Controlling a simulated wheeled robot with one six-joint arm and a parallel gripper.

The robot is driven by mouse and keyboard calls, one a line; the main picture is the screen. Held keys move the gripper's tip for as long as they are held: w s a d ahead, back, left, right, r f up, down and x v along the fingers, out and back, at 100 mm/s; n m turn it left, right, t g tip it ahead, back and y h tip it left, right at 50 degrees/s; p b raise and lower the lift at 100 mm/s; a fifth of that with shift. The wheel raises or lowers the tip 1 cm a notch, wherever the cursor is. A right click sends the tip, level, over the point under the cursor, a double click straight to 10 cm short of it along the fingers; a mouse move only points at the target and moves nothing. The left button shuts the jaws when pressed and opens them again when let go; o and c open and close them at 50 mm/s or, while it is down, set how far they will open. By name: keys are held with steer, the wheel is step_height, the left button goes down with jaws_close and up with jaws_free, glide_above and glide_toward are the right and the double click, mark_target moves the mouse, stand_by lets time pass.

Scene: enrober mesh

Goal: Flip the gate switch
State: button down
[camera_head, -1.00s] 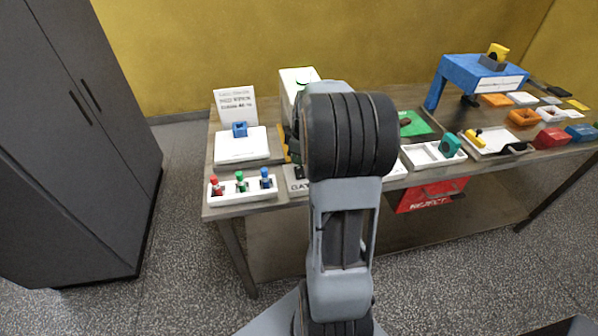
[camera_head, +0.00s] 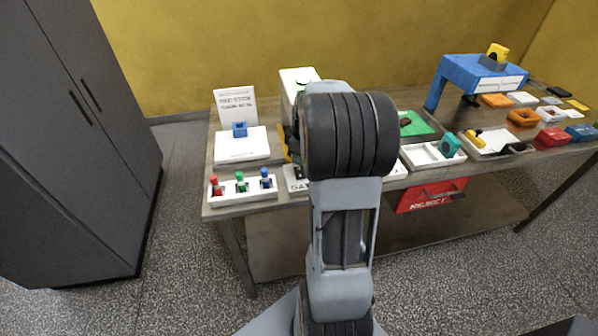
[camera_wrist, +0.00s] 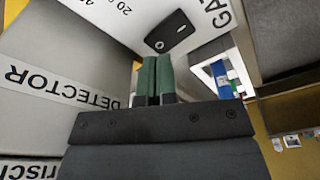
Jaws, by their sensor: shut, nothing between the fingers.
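The gate switch (camera_wrist: 171,32) is a small black rounded plate with a pale round mark, set on a white panel (camera_wrist: 115,18) with partly visible "GATE" lettering, in the wrist view. My gripper (camera_wrist: 157,60) has green fingers closed together with nothing between them. Its tips are just below the switch in the picture; I cannot tell whether they touch it. In the head view my arm hides the gripper and the switch. A white upright box (camera_head: 297,82) partly shows behind the arm.
A grey surface lettered "DETECTOR" (camera_wrist: 62,86) lies left of my fingers in the wrist view. On the table (camera_head: 290,206) stand a white rack (camera_head: 243,195) with coloured pegs, a white scale (camera_head: 241,147) and a white divided tray (camera_head: 425,155). A red reject bin (camera_head: 432,195) is below.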

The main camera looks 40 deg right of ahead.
mark_target(299, 169)
steer(key=shift+f+b, duration=0.95)
steer(key=shift+f, duration=0.35)
stand_by(0.7)
steer(key=shift+r, duration=0.1)
steer(key=shift+r+p, duration=2.6)
steer(key=shift+r, duration=0.95)
